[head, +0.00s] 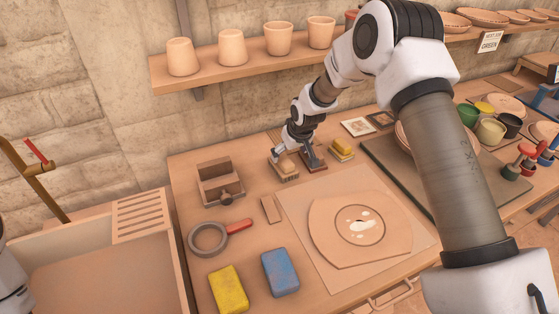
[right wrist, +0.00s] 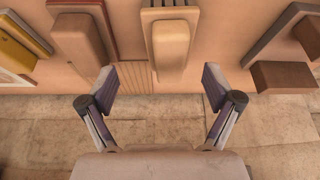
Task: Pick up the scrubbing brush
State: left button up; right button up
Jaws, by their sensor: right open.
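What looks like the scrubbing brush, a tan block handle on a pale ridged base, lies on the table near the wall in the head view (head: 285,173). It also shows at the top centre of the right wrist view (right wrist: 170,45). My right gripper (head: 292,153) is above and at the wall side of this brush, partly covering it in the head view. In the right wrist view the right gripper's two fingers (right wrist: 160,86) are spread wide with nothing between them, and the brush lies beyond their tips. My left gripper is out of view.
A similar block on a dark red base (head: 314,163) lies close beside the brush, with a yellow-topped block (head: 342,149) beyond. A wooden box (head: 221,182) stands to the left. A shelf of pots (head: 220,70) hangs above.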

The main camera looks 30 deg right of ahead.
aim_at(284, 158)
jog(key=f, duration=0.1)
jog(key=w+a+f, duration=0.1)
jog(key=w+f, duration=0.1)
jog(key=f, duration=0.1)
jog(key=shift+w+a+f+p, duration=0.1)
jog(key=shift+a+p, duration=0.15)
jog(key=shift+p, duration=0.1)
jog(key=shift+w+f, duration=0.2)
jog(key=shift+s+d, duration=0.1)
jog(key=shift+s+d+r, duration=0.1)
jog(key=shift+s+r, duration=0.05)
jog(key=shift+c, duration=1.4)
jog(key=shift+s+r, duration=0.1)
jog(key=c, duration=1)
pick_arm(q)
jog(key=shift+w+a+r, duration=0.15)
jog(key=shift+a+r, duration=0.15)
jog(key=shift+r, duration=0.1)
